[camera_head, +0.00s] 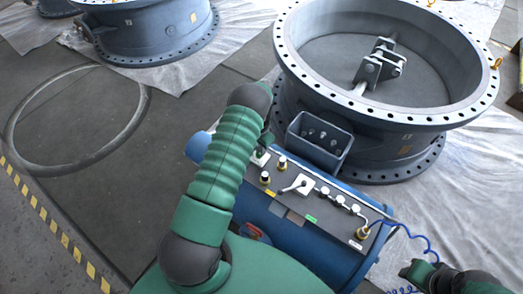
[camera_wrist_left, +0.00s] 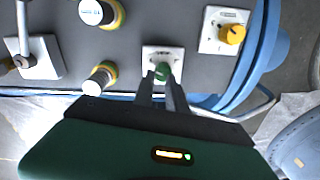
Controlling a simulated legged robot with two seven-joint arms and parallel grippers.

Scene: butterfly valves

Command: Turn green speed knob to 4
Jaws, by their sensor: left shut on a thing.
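The green knob (camera_wrist_left: 162,72) sits on a small white square plate (camera_wrist_left: 148,52) on the grey control panel in the left wrist view. My left gripper (camera_wrist_left: 163,84) has both fingers closed around the knob. In the head view my left gripper (camera_head: 264,141) reaches down to the panel's far left end, and the knob is mostly hidden by it. The scale marks around the knob are too small to read. My right gripper (camera_head: 408,270) is at the lower right, apart from the panel, and its jaws are too dark and small to judge.
A yellow knob (camera_wrist_left: 232,34), two white-capped buttons with yellow collars (camera_wrist_left: 100,78) and a lever switch (camera_wrist_left: 30,48) share the panel. The blue control box (camera_head: 300,237) stands before a large flanged valve (camera_head: 385,120). A blue coiled cable (camera_head: 415,234) hangs near my right gripper.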

